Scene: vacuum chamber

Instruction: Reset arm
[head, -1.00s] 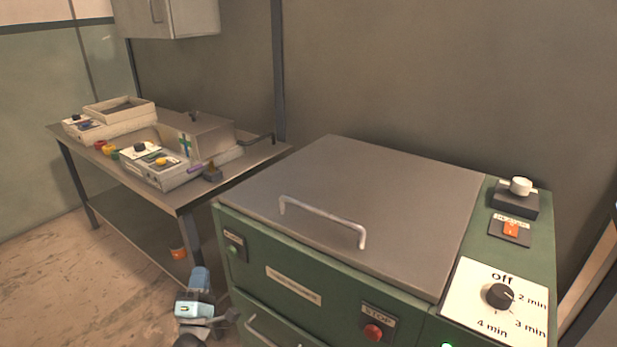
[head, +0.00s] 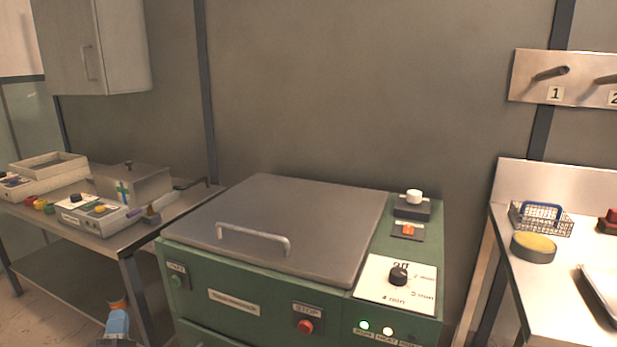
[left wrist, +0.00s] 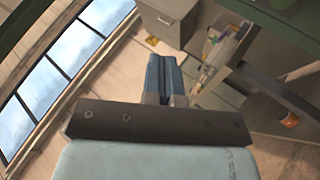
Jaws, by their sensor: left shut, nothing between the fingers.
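My left gripper (head: 117,318) shows at the bottom left of the head view, low in front of the side table and left of the green machine. It is light blue and points away from me. In the left wrist view its two blue fingers (left wrist: 163,68) are together with nothing between them. They point out over the floor, clear of any object. My right gripper is in neither view.
The green vacuum machine (head: 230,301) with its grey lid closed stands in the middle. A metal side table (head: 105,245) with devices is left. A right-hand counter (head: 545,300) holds a wire basket (head: 541,217) and a round yellow-topped tin (head: 533,247). A wall cabinet (head: 115,45) hangs upper left.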

